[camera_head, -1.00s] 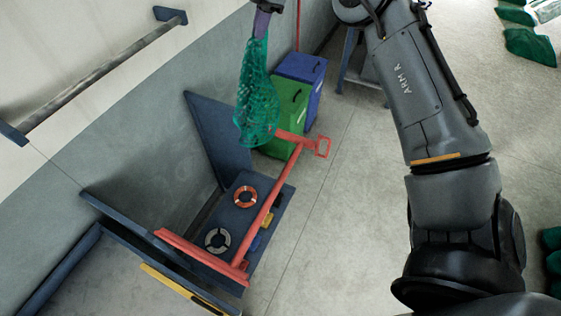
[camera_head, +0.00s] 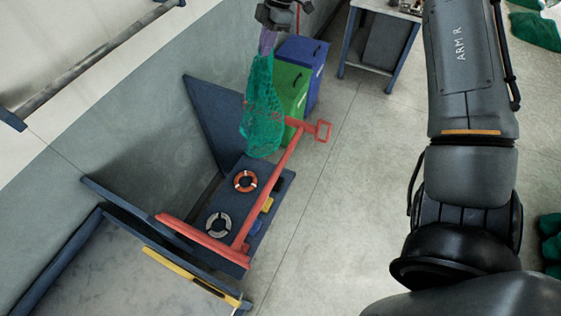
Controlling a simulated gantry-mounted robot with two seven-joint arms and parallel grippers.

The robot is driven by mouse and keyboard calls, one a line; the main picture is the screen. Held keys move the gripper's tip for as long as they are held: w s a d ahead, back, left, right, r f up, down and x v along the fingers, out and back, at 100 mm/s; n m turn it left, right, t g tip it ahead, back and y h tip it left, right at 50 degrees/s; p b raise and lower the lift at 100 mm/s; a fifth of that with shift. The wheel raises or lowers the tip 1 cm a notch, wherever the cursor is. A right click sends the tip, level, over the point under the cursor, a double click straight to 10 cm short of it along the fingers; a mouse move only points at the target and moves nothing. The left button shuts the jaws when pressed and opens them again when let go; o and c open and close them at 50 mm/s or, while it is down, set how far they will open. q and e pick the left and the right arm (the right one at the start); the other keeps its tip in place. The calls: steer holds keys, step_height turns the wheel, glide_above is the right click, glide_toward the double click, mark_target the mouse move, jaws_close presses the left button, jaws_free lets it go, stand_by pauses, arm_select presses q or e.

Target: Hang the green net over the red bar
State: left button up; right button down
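The green net (camera_head: 263,105) hangs bunched and long at the top middle of the head view, with a purple upper end (camera_head: 267,41). My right gripper (camera_head: 269,27) is at the top edge, shut on that purple end. The red bar (camera_head: 270,191) runs diagonally below, from a red end piece (camera_head: 322,131) on the right to a red crosspiece (camera_head: 200,241) at lower left. The net's lower part overlaps the bar's far end in the picture; I cannot tell whether they touch. My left gripper is out of view.
Beneath the bar, a dark blue bench (camera_head: 222,197) holds an orange ring (camera_head: 245,181) and a grey ring (camera_head: 217,224). Green (camera_head: 290,91) and blue (camera_head: 311,55) bins stand behind the net. A workbench (camera_head: 389,15) is at the back.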

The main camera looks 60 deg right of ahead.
steer(key=s+a+f, duration=0.9)
steer(key=a+f, duration=0.1)
steer(key=f, duration=0.2)
steer(key=s+a+f, duration=0.9)
steer(key=a+f, duration=0.1)
steer(key=f, duration=0.3)
steer(key=s+a+f, duration=1)
steer(key=a+f, duration=0.1)
steer(key=f, duration=0.1)
steer(key=shift+f, duration=0.4)
steer(key=c, duration=0.9)
jaws_free()
steer(key=shift+r, duration=0.1)
steer(key=shift+s+a+r+p, duration=0.55)
steer(key=shift+r+p, duration=0.9)
steer(key=shift+r, duration=0.2)
steer(key=shift+s+a+r+p, duration=0.4)
steer(key=shift+a+r+p, duration=0.1)
steer(key=shift+r+p, duration=1.1)
steer(key=shift+s+a+r+p, duration=0.55)
steer(key=shift+r+p, duration=0.8)
steer(key=shift+r, duration=0.35)
